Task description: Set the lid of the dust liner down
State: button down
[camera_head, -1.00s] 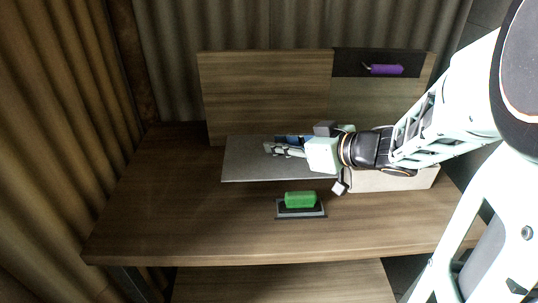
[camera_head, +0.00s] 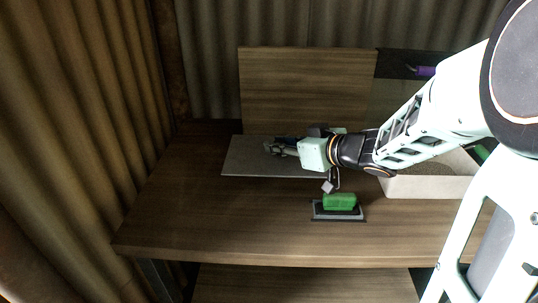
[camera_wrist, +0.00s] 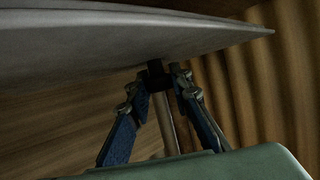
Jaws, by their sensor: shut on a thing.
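The lid (camera_head: 240,160) is a flat grey plate over the left-middle of the wooden table in the head view. My gripper (camera_head: 272,149) is shut on it from above, at a small dark knob (camera_wrist: 157,75) seen between the fingertips in the wrist view. The plate (camera_wrist: 130,35) also crosses the top of the wrist view. I cannot tell whether it touches the table. The dust liner (camera_head: 425,187) appears to be the pale open box to the right, apart from the lid and partly hidden by my arm.
A green-handled block with a dark, flat base (camera_head: 340,203) lies in front, between lid and box. A wooden back panel (camera_head: 300,85) stands behind the lid. A purple-handled thing (camera_head: 425,71) is at the back right. The table (camera_head: 190,215) is clear at the left and front left.

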aim_at(294, 169)
jog(key=w+a+f+b, duration=0.1)
jog(key=f, duration=0.1)
jog(key=w+a+f+b, duration=0.1)
jog(key=f, duration=0.1)
jog(key=w+a+f, duration=0.1)
jog(key=f, duration=0.1)
jog(key=shift+w+a+b, duration=0.3)
jog(key=shift+a+b, duration=0.05)
jog(key=shift+b, duration=0.05)
jog(key=shift+w+a+f+b, duration=0.15)
jog(key=shift+f+b, duration=0.55)
jog(key=shift+f, duration=0.9)
jog(key=shift+f, duration=0.1)
jog(key=c, duration=1.7)
grip_release()
jog(key=shift+c, duration=0.2)
jog(key=shift+r, duration=0.25)
jog(key=p+v, duration=0.3)
jog(key=v, duration=0.7)
jog(key=shift+s+d+r+p, duration=0.15)
jog(key=shift+s+d+p, duration=0.15)
jog(key=shift+p, duration=0.1)
jog(key=shift+s+d+r, duration=0.15)
jog(key=shift+s+d, duration=0.25)
